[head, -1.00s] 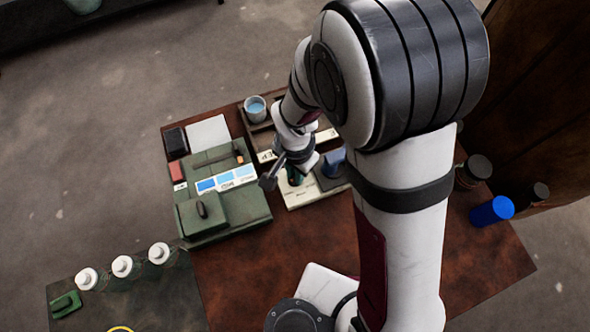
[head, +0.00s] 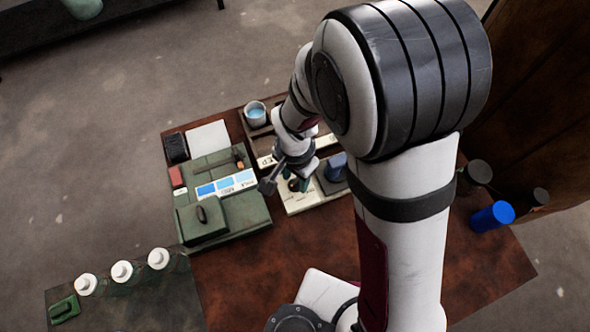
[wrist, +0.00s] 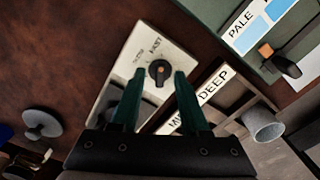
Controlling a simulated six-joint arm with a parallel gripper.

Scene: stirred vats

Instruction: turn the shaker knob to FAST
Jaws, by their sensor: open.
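The shaker panel (wrist: 117,78) is a cream plate with a round black knob (wrist: 159,72) that carries a small orange mark. My gripper (wrist: 157,80) has two dark green fingers, open, one on either side of the knob's lower part in the picture. I cannot tell whether they touch it. In the head view my gripper (head: 299,184) is over the cream panel (head: 300,204), and the knob is partly hidden by it.
A green unit (head: 250,213) with blue colour patches stands left of the panel. A wooden rack with a DEEP label (wrist: 213,86) and a grey cup (wrist: 265,125) lies beside it. The front tabletop (head: 250,270) is clear.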

